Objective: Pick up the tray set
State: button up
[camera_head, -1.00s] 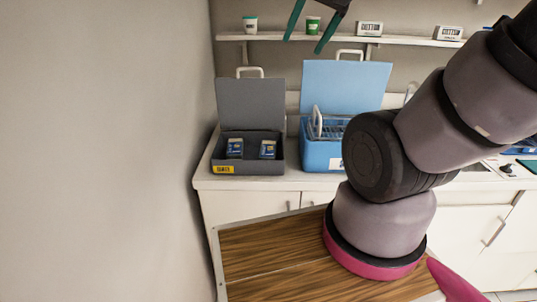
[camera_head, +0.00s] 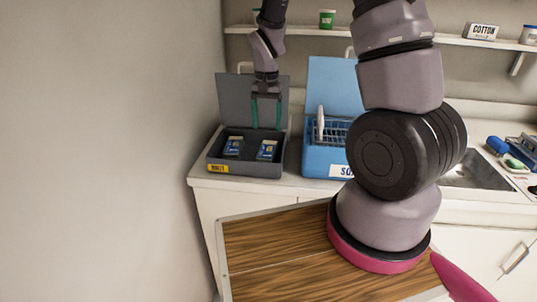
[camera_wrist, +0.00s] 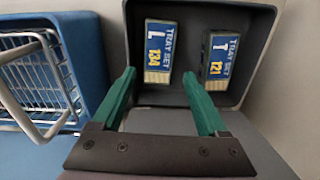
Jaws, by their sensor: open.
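Two blue-and-white packets labelled TRAY SET lie apart on the floor of an open grey box (camera_head: 245,168). One reads L 134 (camera_wrist: 160,52); it is the right packet in the head view (camera_head: 267,150). The other reads T 121 (camera_wrist: 219,60); it is the left packet in the head view (camera_head: 233,146). My gripper (camera_head: 266,128) is open and empty above the grey box, with its green fingers pointing down. In the wrist view my gripper (camera_wrist: 159,75) has the L 134 packet beyond and between its fingertips. The T 121 packet is further right.
The grey box's raised lid (camera_head: 230,98) stands behind my gripper. A blue box (camera_head: 318,160) with a wire rack (camera_wrist: 35,75) is beside it. A shelf (camera_head: 300,31) runs above. A wall is close on the left. My arm hides part of the counter.

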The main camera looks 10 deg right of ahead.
aim_at(267, 149)
notch_tip(267, 149, down, 11)
jog(key=shift+d+r, duration=0.1)
grip_shut()
dwell(0.5)
